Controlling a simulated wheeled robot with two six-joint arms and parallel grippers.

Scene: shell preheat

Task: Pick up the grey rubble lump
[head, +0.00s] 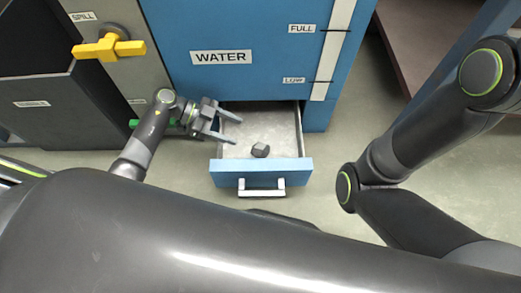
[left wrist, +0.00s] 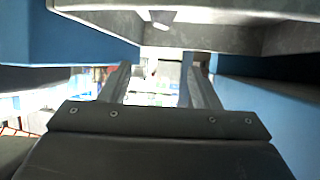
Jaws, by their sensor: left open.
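The grey rubble lump (head: 260,150) is a small dark, angular piece on the floor of an open drawer (head: 262,170) under the blue WATER cabinet (head: 200,75). My left gripper (head: 235,130) is open and empty at the drawer's left side, its fingers pointing right toward the lump. A gap shows between the fingertips and the lump. The left wrist view shows both fingers (left wrist: 155,85) spread apart with nothing held between them. I cannot make out the lump for sure in that view. My right gripper is not seen.
The drawer has a blue front and a white handle (head: 262,187); its walls stand around the lump. A yellow valve handle (head: 108,47) sticks out at upper left, and a green handle (head: 135,124) shows behind my left arm. Floor to the drawer's right is clear.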

